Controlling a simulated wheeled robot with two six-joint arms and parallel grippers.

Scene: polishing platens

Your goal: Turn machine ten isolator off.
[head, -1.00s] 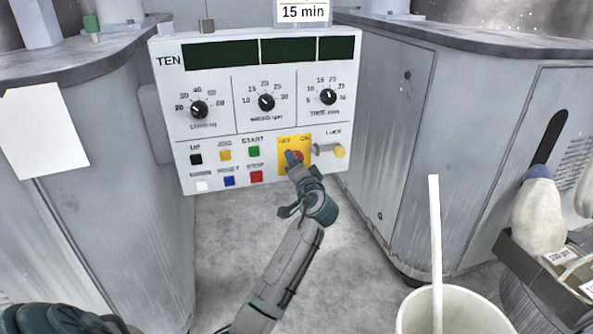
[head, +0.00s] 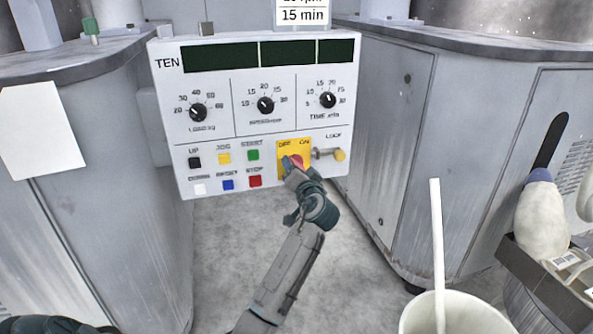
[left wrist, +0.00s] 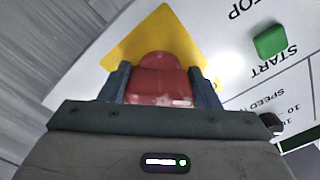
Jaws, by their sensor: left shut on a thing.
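The control panel marked TEN (head: 168,110) hangs between two grey cabinets. Its isolator is a red knob (head: 297,160) on a yellow plate (head: 303,145) marked OFF at left and ON at right. My left gripper (head: 290,165) is at the plate and covers part of the knob. In the left wrist view, the red knob (left wrist: 160,80) sits between the two dark blue fingers of my left gripper (left wrist: 162,85), which are shut on it. The yellow plate (left wrist: 135,45) shows slanted behind. Which mark the knob points to is hard to tell. My right gripper is out of view.
Close to the isolator are a lock barrel with a yellow end (head: 339,155), a red stop button (head: 255,181) and a green start button (head: 253,155). A white bucket (head: 455,315) with an upright stick stands at lower right. Grey cabinets flank the panel.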

